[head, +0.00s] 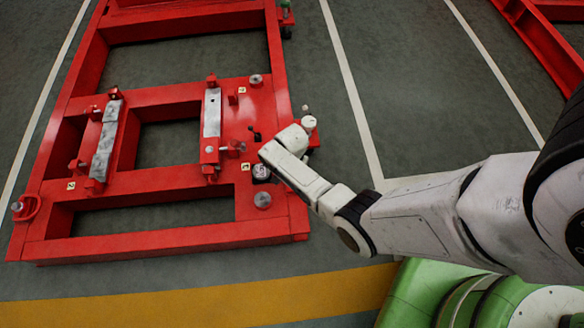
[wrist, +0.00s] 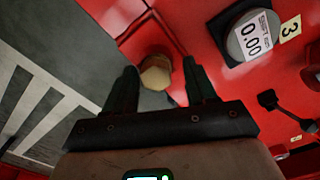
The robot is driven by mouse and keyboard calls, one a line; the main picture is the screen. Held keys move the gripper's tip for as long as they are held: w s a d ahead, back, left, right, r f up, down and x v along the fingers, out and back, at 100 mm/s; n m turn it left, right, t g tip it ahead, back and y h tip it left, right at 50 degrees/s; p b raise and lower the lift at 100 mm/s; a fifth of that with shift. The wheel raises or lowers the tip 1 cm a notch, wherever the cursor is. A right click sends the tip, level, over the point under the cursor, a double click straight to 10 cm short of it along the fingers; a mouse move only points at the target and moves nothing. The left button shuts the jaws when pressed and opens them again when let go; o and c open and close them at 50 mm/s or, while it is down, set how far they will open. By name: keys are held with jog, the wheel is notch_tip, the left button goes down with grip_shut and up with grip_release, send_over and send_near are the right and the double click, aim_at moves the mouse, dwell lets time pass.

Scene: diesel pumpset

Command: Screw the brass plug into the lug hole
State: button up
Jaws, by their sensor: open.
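A tan, brass-like piece with a many-sided face (wrist: 155,74), which looks like the brass plug, shows between my fingertips in the wrist view, against red steel. My gripper (wrist: 160,66) is open, with one dark finger on each side of the piece and a visible gap to both. I cannot tell how far the fingertips are from it in depth. The lug hole cannot be made out, and I cannot tell whether the piece sits in it.
A round gauge reading 0.00 (wrist: 250,36) is beside a label 3 (wrist: 290,28). A black lever (wrist: 268,98) stands to its lower right. The red frame (head: 180,238) has grey metal pads (head: 212,112) and several bolts.

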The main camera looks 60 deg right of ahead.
jog(key=n, duration=0.5)
jog(key=shift+s+a+n+p, duration=0.1)
jog(key=shift+n+p, duration=0.3)
jog(key=n, duration=0.5)
jog(key=shift+s+n+p, duration=0.1)
jog(key=shift+n+p, duration=0.2)
jog(key=shift+s+d, duration=0.1)
jog(key=shift+d, duration=0.1)
jog(key=shift+c, duration=0.2)
grip_shut()
jog(key=shift+f, duration=0.1)
